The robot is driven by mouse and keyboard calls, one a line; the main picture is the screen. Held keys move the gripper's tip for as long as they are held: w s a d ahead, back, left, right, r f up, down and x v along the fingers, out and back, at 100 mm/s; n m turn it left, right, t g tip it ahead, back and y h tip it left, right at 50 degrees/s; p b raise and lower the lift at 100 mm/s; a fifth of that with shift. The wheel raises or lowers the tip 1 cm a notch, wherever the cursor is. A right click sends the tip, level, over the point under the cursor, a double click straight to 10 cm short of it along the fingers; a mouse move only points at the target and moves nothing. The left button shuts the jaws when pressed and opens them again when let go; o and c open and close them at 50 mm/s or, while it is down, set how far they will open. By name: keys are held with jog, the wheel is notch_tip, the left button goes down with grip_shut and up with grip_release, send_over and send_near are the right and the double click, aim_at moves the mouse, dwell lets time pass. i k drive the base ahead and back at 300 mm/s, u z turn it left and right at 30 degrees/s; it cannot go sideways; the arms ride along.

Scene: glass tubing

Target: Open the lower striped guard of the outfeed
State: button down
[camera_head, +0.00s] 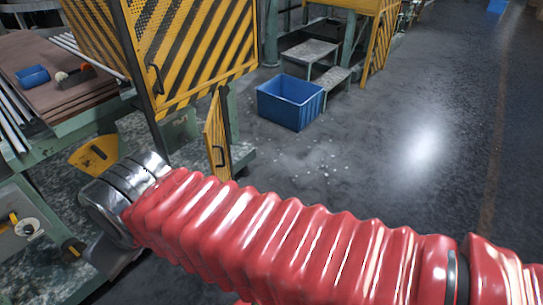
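The lower striped guard (215,140) is a narrow yellow and black panel below the large upper striped guard (195,50). My red-sleeved arm crosses the foreground, in front of and below the guard, and ends in a metal wrist at the left. My gripper's fingers are not visible, and I see no contact with the handle.
A blue crate (290,102) stands on the floor right of the guard, before grey steps (312,50). A green-framed bench (75,120) with a blue tray (32,76) and metal tubes is at left. A yellow scoop-like piece (95,155) lies below. Floor at right is clear.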

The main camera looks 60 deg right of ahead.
aim_at(212, 140)
jog(key=z, duration=0.95)
jog(key=i, duration=1)
jog(key=z, duration=0.05)
